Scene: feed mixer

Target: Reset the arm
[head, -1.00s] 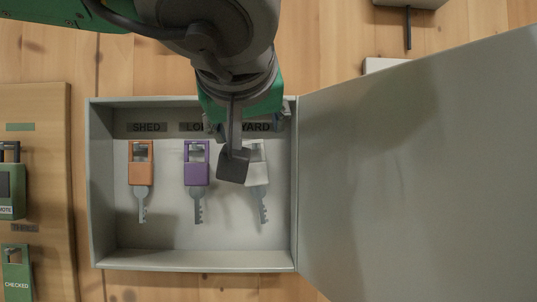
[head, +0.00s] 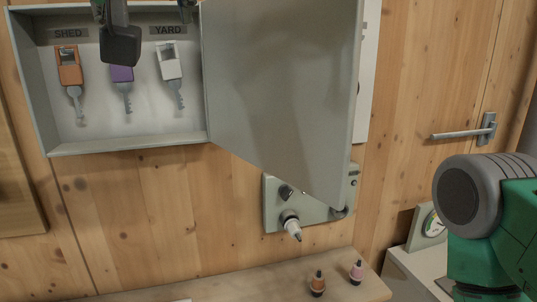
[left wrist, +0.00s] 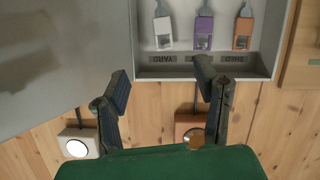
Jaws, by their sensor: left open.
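My left gripper (head: 122,42) is at the top of the head view, in front of the open key box (head: 128,149). Its dark finger covers the middle label and the top of the purple key (head: 123,75). In the left wrist view the two fingers (left wrist: 161,84) are spread apart with nothing between them. The orange key (head: 70,73) hangs under SHED and the white key (head: 170,67) under YARD. All three keys hang in the box, also in the left wrist view. My right gripper is not in view.
The box's grey door (head: 280,80) stands open to the right. Below it is a wall panel (head: 274,212) with knobs. A door handle (head: 463,134) is at right.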

